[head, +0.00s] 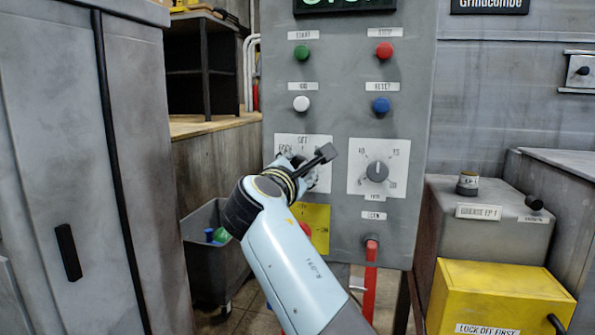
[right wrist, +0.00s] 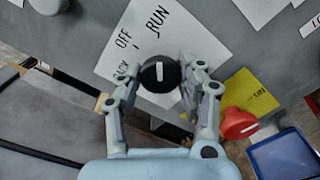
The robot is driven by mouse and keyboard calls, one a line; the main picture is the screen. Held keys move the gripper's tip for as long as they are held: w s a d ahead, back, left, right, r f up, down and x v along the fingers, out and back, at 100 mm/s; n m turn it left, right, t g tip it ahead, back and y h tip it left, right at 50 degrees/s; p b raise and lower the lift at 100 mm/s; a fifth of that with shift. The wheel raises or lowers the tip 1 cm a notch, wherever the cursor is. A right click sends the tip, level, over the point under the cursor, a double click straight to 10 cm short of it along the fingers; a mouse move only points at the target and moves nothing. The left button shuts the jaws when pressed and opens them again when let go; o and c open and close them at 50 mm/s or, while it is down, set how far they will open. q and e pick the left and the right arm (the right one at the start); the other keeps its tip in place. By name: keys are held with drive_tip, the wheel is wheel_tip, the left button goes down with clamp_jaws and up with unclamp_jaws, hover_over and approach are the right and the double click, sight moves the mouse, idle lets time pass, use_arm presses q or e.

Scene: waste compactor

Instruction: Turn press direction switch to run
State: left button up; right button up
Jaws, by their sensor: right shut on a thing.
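The press direction switch is a round black knob (right wrist: 160,76) on a white plate (right wrist: 115,62) marked BACK, OFF and RUN, in the right wrist view. Its white mark points up in that view, roughly toward the word RUN. My right gripper (right wrist: 160,84) is shut on the knob, with one finger on each side. In the head view the same plate (head: 319,143) is at the panel's left, and my right gripper (head: 304,172) covers the knob and the RUN word. My left gripper is not in view.
The grey panel (head: 342,120) also carries a dial (head: 377,171) right of the switch, with green (head: 301,53), red (head: 384,50), white (head: 301,103) and blue (head: 381,104) buttons above. A red knob (right wrist: 238,123) on a yellow plate (right wrist: 247,91) is below. A yellow box (head: 495,296) stands at lower right.

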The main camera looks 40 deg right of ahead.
sight(303, 114)
idle(0.3)
drive_tip(key=o, duration=1.2)
wheel_tip(303, 114, up, 9)
drive_tip(key=shift+r, duration=0.1)
drive_tip(key=shift+a+r, duration=0.2)
drive_tip(key=shift+r, duration=0.2)
drive_tip(key=shift+d, duration=0.25)
drive_tip(key=shift+c, duration=0.2)
